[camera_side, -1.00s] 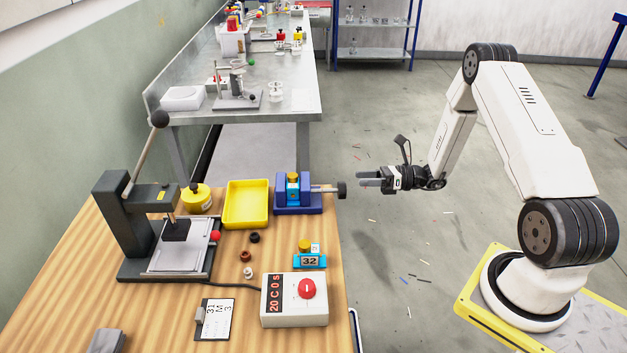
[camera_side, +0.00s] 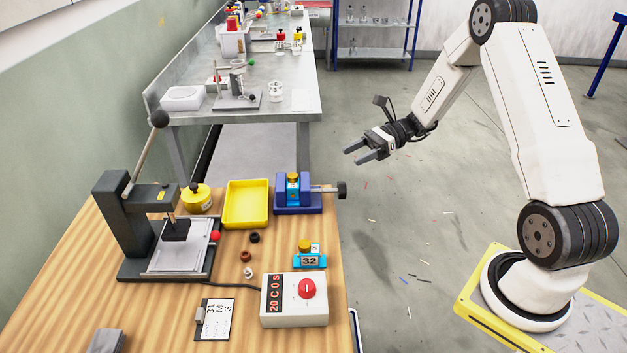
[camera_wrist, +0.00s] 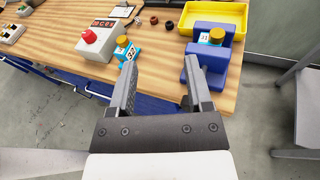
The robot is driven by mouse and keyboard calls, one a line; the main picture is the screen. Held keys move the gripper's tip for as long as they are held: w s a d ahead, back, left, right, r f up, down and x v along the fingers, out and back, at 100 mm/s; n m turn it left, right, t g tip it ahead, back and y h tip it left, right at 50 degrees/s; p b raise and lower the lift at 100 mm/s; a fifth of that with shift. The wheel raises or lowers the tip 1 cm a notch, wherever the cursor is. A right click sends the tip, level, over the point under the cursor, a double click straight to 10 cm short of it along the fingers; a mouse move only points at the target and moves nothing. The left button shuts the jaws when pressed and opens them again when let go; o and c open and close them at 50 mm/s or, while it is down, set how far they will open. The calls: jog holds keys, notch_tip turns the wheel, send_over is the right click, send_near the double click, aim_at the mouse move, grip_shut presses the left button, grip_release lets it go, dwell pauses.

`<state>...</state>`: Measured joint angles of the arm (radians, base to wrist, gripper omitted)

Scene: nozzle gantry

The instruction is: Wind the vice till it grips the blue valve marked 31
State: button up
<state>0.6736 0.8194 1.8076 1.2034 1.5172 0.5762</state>
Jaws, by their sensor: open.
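The blue vice (camera_side: 298,207) stands at the right edge of the wooden bench; it also shows in the wrist view (camera_wrist: 222,60). A blue valve with an orange cap (camera_side: 293,186) sits upright in it; its white label in the wrist view (camera_wrist: 204,38) is too small to read surely. I cannot tell whether the jaws touch the valve. The vice's screw ends in a dark knob (camera_side: 342,189) past the bench edge. My gripper (camera_side: 352,156) is open and empty, above and apart from the knob, tilted down towards the bench; its fingers (camera_wrist: 160,63) frame the wrist view.
A yellow tray (camera_side: 246,222) is left of the vice. A dark lever press (camera_side: 125,215) stands at the left. The air right of the bench is free.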

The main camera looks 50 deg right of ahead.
jog(key=a+n+g+h, duration=0.1)
jog(key=n+g, duration=0.3)
jog(key=n+g+h, duration=0.5)
jog(key=n+h, duration=0.5)
send_over(342, 183)
jog(key=w+d, duration=0.2)
notch_tip(342, 183, down, 4)
jog(key=shift+s+f, duration=0.1)
jog(key=shift+f, duration=0.05)
jog(key=shift+f, duration=0.1)
jog(key=shift+x, duration=3.8)
grip_shut()
